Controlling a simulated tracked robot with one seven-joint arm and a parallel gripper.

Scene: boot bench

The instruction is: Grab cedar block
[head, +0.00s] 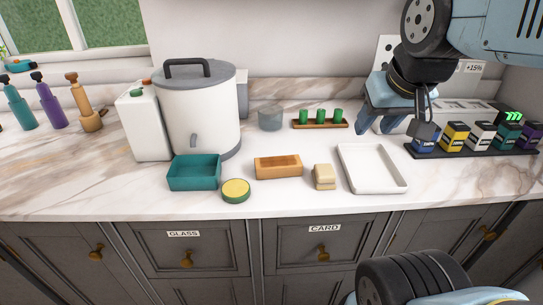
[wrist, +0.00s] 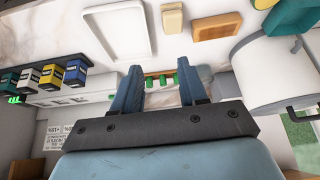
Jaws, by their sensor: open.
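A small pale tan block (head: 324,177), which looks like the cedar block, sits on the marble counter between an orange-brown wooden tray (head: 278,167) and a white tray (head: 372,168). It also shows at the top of the wrist view (wrist: 172,18), upright and unobstructed. My gripper (head: 394,126) is above the back right of the counter, behind the white tray and away from the block. In the wrist view its two blue fingers (wrist: 161,74) are spread apart with nothing held between them.
A teal bin (head: 194,173) and yellow-topped tin (head: 236,190) stand left of the wooden tray. A white pot (head: 199,110) and jug (head: 146,124) stand behind.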

